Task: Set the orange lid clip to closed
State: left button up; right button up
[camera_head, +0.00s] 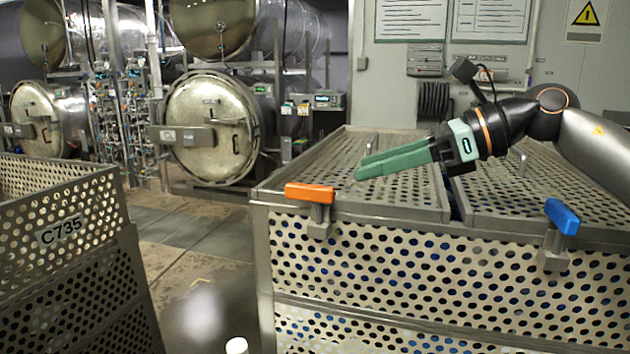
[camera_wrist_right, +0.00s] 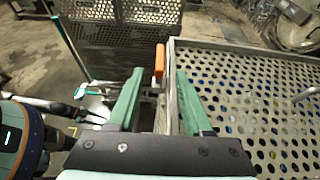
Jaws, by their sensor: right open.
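The orange lid clip (camera_head: 309,193) sits at the front left corner of the perforated crate. Its orange handle lies lengthwise along the front rim, on top of a metal bracket on the front wall. My right gripper (camera_head: 362,168) is above the crate lid, right of and behind the clip, apart from it, open and empty. In the right wrist view, the orange clip (camera_wrist_right: 160,60) shows beyond and between the fingertips of my right gripper (camera_wrist_right: 158,73).
A blue clip (camera_head: 562,216) is at the right of the crate front, its handle set at a slant. The perforated lid (camera_head: 400,193) lies under my right arm. Another crate (camera_head: 60,215) marked C735 stands at the left. Bare floor (camera_head: 195,265) lies between the crates.

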aim_at(311, 185)
jog(key=p+x, duration=0.2)
jog(key=x, duration=0.7)
jog(key=shift+w+a+f, duration=0.1)
jog(key=shift+a+f, duration=0.1)
jog(key=shift+a, duration=0.05)
jog(key=shift+w+a+f, duration=0.2)
jog(key=shift+a+f, duration=0.1)
jog(key=shift+a, duration=0.15)
grip_shut()
